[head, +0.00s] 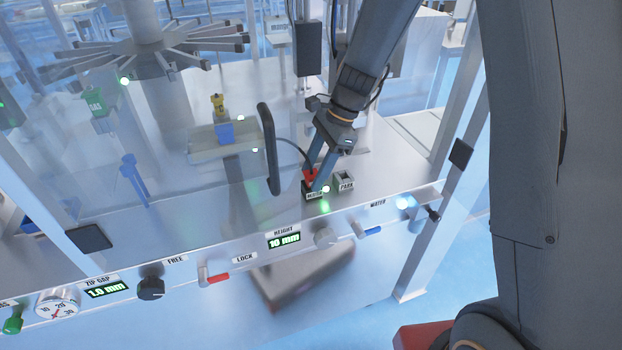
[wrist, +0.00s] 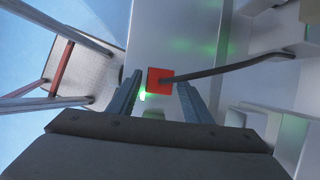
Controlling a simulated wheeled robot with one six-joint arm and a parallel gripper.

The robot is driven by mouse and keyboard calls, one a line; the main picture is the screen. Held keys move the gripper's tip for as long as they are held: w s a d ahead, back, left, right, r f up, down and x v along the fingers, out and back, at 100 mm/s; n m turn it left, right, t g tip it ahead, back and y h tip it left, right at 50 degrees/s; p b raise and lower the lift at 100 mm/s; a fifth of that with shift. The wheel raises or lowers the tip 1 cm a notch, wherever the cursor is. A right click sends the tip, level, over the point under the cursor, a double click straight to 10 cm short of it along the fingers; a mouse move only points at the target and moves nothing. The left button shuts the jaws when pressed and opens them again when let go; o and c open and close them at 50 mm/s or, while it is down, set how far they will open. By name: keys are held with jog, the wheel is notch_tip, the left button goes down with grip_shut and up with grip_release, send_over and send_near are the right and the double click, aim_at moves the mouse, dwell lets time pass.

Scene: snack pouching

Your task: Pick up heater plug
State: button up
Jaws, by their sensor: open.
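The heater plug (head: 311,178) is red, with a dark cable rising from it. It stands in the dark socket block labelled "HEATER" (head: 313,195) on the machine's deck. In the wrist view the plug (wrist: 159,80) is a red square with its cable (wrist: 220,70) running to the right. My gripper (head: 318,172) is open, pointing down at the plug. In the wrist view the fingers of my gripper (wrist: 158,90) lie on either side of the plug, with space beside it. I cannot tell if either finger touches it. The socket is partly hidden by the fingers.
A grey block labelled "PARK" (head: 343,181) stands just right of the heater socket. A dark upright handle (head: 268,150) on the clear panel is close on the left. The front panel (head: 190,268) carries knobs, levers and displays. A metal post (head: 432,220) stands at right.

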aim_at(314, 173)
jog(key=c, duration=1)
notch_tip(314, 173, up, 10)
jog(key=b, duration=0.2)
